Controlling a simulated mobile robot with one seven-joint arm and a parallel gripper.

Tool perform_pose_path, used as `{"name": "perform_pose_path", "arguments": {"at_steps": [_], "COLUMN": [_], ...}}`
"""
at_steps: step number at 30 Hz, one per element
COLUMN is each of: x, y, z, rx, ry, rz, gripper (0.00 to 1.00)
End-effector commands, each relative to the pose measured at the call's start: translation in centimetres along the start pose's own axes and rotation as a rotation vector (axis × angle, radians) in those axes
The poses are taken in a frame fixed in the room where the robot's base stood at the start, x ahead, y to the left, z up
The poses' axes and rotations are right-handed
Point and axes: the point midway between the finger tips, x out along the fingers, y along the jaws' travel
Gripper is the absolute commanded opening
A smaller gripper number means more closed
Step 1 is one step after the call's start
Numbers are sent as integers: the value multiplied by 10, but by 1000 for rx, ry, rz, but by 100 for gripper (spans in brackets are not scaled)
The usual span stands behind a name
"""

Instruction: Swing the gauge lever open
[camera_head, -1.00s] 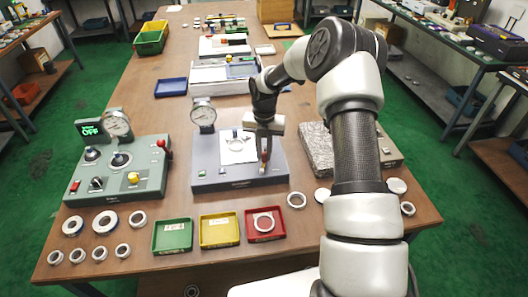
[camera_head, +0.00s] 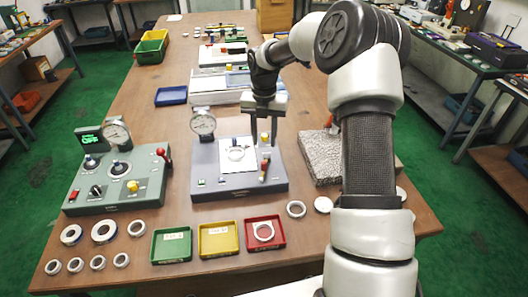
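The grey gauge station (camera_head: 212,183) stands mid-table with a round dial gauge (camera_head: 203,124) at its back left. A metal ring (camera_head: 236,154) sits on its white plate (camera_head: 232,167). A small red-handled lever (camera_head: 264,166) stands at the station's right side; its exact swing angle is hard to tell. My gripper (camera_head: 263,142) hangs above and behind this lever, fingers pointing down and apart, with nothing seen held. A small yellow piece (camera_head: 265,137) shows between the fingers; I cannot tell whether it touches them.
A green control box (camera_head: 120,186) with a red-knobbed lever stands on the left. A granite block (camera_head: 322,158) is close on the right. Green (camera_head: 171,244), yellow (camera_head: 218,239) and red (camera_head: 264,234) trays line the front, the red holding a ring. Loose rings lie at front left.

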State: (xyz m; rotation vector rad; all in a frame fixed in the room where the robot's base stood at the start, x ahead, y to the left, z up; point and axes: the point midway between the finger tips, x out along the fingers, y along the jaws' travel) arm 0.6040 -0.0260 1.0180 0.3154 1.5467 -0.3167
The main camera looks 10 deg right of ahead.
Motion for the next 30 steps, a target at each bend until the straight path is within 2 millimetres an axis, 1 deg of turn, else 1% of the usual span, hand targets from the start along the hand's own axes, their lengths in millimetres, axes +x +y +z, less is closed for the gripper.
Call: {"name": "perform_pose_path", "arguments": {"at_steps": [1, 3, 6, 9, 12, 17, 30], "x": [-14, -30, -48, -61, -68, -72, -72], "y": [0, 0, 0, 0, 0, 0, 0], "z": [1, 1, 1, 1, 0, 0, 0], "rx": [1, 1, 1, 0, 0, -1, 0], "ry": [-4, -5, -4, -2, -1, -1, 0], "rz": [2, 2, 1, 1, 1, 1, 0], "gripper": [35, 35, 35, 35, 35, 35, 35]}}
